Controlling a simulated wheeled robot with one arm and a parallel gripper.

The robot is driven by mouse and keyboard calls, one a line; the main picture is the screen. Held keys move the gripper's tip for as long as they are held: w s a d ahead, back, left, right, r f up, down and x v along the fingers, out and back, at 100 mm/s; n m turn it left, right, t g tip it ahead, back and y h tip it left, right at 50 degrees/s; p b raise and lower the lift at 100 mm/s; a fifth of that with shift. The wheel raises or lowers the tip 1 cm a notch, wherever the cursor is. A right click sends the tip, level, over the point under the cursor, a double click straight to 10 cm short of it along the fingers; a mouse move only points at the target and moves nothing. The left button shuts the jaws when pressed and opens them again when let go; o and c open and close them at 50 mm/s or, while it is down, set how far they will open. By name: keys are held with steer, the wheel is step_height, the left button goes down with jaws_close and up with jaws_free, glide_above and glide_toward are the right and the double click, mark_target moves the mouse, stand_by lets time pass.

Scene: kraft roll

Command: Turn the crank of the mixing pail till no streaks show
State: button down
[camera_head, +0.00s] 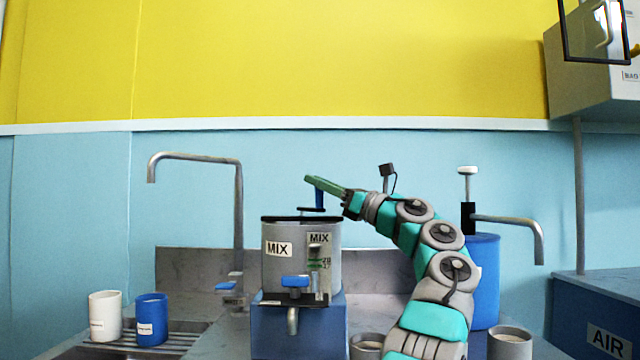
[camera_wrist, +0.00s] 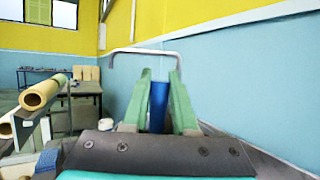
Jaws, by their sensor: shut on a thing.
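The mixing pail (camera_head: 284,258) is a grey container with MIX labels and a dark rim, standing on a blue base. A crank with a blue upright handle (camera_head: 319,197) rises above its top. My gripper (camera_head: 318,184) reaches in from the right and is shut on the blue crank handle. In the wrist view the blue handle (camera_wrist: 158,104) stands between the two green fingers of my gripper (camera_wrist: 160,100). The inside of the pail is hidden from both views, so streaks cannot be seen. A blue tap lever (camera_head: 295,282) and a spout (camera_head: 292,318) are on the pail's front.
A white cup (camera_head: 105,316) and a blue cup (camera_head: 151,320) stand on the drain rack at left, below a bent faucet (camera_head: 238,210). A blue drum (camera_head: 486,282) with a pump stands right of my arm. Grey cups (camera_head: 509,343) stand in front. Paper rolls (camera_wrist: 42,93) are at left in the wrist view.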

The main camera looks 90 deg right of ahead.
steer(key=shift+d+f, duration=0.1)
stand_by(0.5)
steer(key=c, duration=0.7)
jaws_free()
steer(key=shift+s, duration=0.1)
steer(key=b+v, duration=0.2)
steer(key=v, duration=0.5)
steer(key=shift+s, duration=0.3)
